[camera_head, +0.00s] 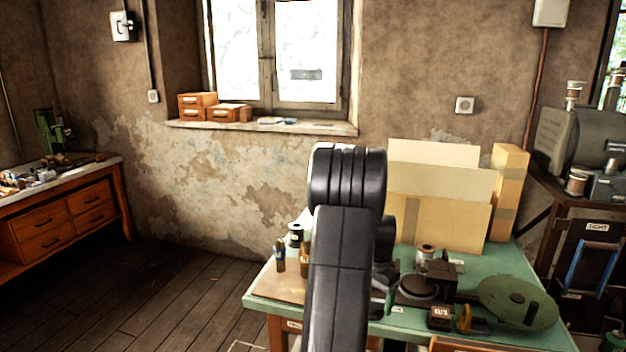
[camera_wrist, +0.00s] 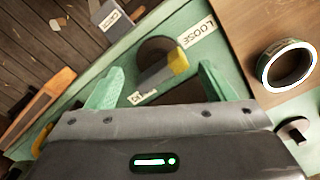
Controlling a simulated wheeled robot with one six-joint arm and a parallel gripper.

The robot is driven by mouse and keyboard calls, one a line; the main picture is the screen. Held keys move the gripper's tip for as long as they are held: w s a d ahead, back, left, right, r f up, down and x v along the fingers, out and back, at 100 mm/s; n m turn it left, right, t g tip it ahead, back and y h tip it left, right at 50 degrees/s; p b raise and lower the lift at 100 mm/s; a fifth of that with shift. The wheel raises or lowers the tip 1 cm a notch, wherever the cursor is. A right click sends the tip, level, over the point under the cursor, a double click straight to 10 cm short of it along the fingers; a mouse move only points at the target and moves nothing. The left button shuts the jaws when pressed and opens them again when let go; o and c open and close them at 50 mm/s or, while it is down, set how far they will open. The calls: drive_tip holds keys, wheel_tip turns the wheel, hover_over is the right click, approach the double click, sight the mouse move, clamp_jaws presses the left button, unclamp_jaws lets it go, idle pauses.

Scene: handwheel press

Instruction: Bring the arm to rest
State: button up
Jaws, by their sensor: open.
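My arm (camera_head: 341,270) stands upright in front of the green table (camera_head: 395,325) in the head view, bent at the top. My gripper is hidden or not distinct there. In the wrist view my gripper (camera_wrist: 158,82) shows two green fingers spread wide apart, with nothing held between them. Beyond the fingers lies a dark rounded thing with a yellow part (camera_wrist: 178,60), beside a "LOOSE" label (camera_wrist: 198,32). I cannot tell whether the fingers touch it.
A dark device (camera_head: 437,275) and a green disc (camera_head: 517,302) stand on the table right of my arm. Cardboard sheets (camera_head: 437,210) stand behind. A ring-shaped roll (camera_wrist: 287,67) lies right of the fingers. Open floor (camera_head: 165,300) lies left of the table.

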drive_tip(key=m, duration=0.3)
drive_tip(key=shift+r+m, duration=0.35)
drive_tip(key=shift+m, duration=0.05)
wheel_tip(320, 180, up, 13)
drive_tip(key=shift+f, duration=0.15)
